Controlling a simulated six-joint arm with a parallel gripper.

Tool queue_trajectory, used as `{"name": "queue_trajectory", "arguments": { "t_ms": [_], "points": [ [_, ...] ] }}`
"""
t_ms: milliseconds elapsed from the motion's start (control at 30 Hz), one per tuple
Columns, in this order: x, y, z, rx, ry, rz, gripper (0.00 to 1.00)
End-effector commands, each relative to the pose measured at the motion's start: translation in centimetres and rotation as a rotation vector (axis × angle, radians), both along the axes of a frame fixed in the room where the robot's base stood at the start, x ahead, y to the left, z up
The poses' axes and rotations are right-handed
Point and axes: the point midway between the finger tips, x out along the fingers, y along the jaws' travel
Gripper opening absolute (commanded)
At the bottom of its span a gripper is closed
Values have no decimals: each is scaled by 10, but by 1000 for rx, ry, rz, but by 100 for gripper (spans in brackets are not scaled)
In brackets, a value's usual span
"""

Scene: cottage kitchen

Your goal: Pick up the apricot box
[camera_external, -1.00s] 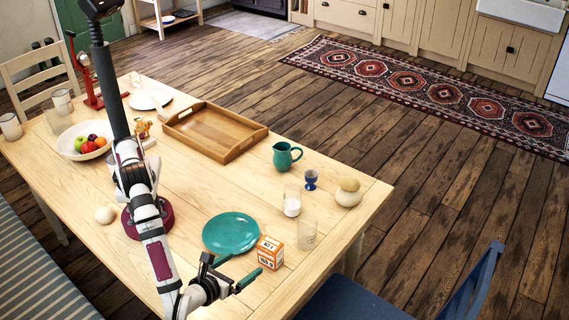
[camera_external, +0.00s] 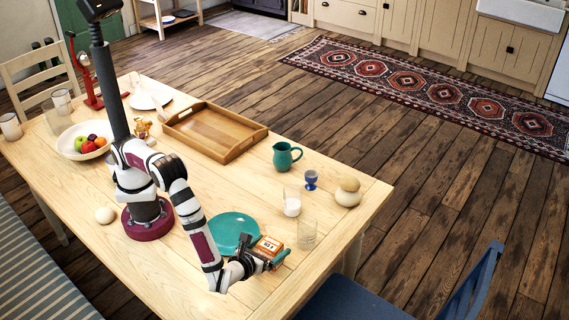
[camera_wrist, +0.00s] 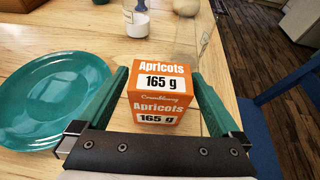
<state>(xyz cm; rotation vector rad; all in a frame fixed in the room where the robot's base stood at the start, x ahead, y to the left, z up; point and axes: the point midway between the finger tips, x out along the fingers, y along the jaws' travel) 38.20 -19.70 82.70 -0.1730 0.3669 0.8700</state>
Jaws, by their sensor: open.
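The apricot box (camera_wrist: 160,88) is a small orange carton with white labels reading "Apricots 165 g". It stands on the table between the two green fingers of my gripper (camera_wrist: 160,95) in the wrist view. The fingers are open, one on each side of the box, with a visible gap on the right; on the left the finger is close to it. In the external view the box (camera_external: 268,246) stands beside the teal plate, its lower part hidden by my gripper (camera_external: 270,259).
The teal plate (camera_external: 232,230) lies just left of the box. A clear glass (camera_external: 307,235) stands close to its right, and a glass with white contents (camera_external: 291,204) behind. A blue chair (camera_external: 350,298) is at the table's right edge. A wooden tray (camera_external: 245,146) lies farther back.

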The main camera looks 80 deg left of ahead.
Motion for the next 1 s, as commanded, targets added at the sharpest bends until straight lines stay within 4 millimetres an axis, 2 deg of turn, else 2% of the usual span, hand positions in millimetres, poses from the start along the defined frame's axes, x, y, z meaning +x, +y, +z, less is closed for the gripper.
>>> {"name": "queue_trajectory", "arguments": {
  "t_ms": [33, 67, 500, 767, 867, 1000],
  "points": [
    [0, 0, 0, 0, 0, 0, 100],
    [0, 0, 0, 0, 0, 0, 95],
    [0, -1, 0, 0, 0, 0, 15],
    [0, -1, 2, 0, -1, 0, 14],
    [0, -1, 10, -1, -2, 0, 14],
    [0, -1, 33, -2, -2, 0, 14]
  ]
}}
